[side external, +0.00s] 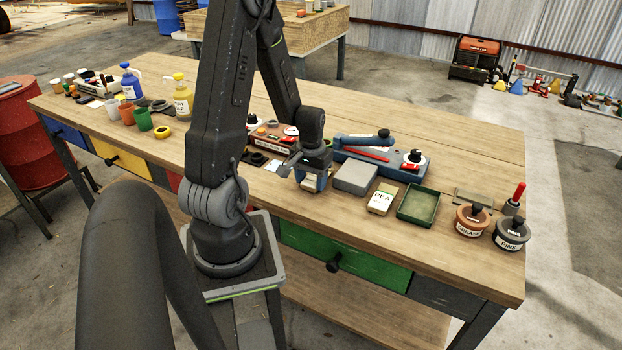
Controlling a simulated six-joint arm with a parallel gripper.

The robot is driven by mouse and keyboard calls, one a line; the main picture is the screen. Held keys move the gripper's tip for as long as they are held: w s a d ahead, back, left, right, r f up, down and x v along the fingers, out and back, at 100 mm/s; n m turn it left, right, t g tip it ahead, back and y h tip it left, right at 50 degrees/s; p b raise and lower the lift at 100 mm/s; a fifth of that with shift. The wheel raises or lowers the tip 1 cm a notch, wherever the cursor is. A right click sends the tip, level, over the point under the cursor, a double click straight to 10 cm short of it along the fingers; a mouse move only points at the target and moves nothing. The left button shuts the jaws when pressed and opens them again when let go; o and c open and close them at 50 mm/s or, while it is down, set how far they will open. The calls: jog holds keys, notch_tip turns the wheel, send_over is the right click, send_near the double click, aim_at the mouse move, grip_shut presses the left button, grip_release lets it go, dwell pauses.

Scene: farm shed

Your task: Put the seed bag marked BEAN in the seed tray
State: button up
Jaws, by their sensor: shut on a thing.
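My gripper (313,176) points down low over the middle of the workbench, shut on a small tan seed bag (311,186). The gripper hides most of this bag, and I cannot read its marking. I cannot tell whether its underside touches the bench. The seed tray (402,219) is a shallow green tray to the right, and it looks empty. A second tan seed bag (382,199), with a white label that seems to read PEA, lies on the bench just left of the tray.
A grey box (356,178) stands between my gripper and the PEA bag. A blue tool (362,140) and a red-and-white item lie behind. Bottles and cups crowd the left end. The bench's front strip is clear.

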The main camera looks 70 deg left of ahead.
aim_at(311, 180)
jog(key=o, duration=0.7)
jog(key=shift+f, duration=0.15)
notch_tip(311, 180, up, 13)
jog(key=s+d+r+m+t, duration=0.1)
jog(key=d+r+m, duration=0.3)
jog(key=d, duration=0.8)
jog(key=d+r+m+t, duration=0.4)
jog(key=d+r, duration=0.3)
jog(key=d, duration=0.5)
jog(key=shift+s+d+m, duration=0.15)
jog(key=shift+s+m, duration=0.15)
jog(key=shift+s, duration=0.05)
jog(key=shift+s+d+r+t, duration=0.15)
jog(key=shift+s+d+t, duration=0.15)
jog(key=shift+d, duration=0.05)
jog(key=shift+c, duration=1.1)
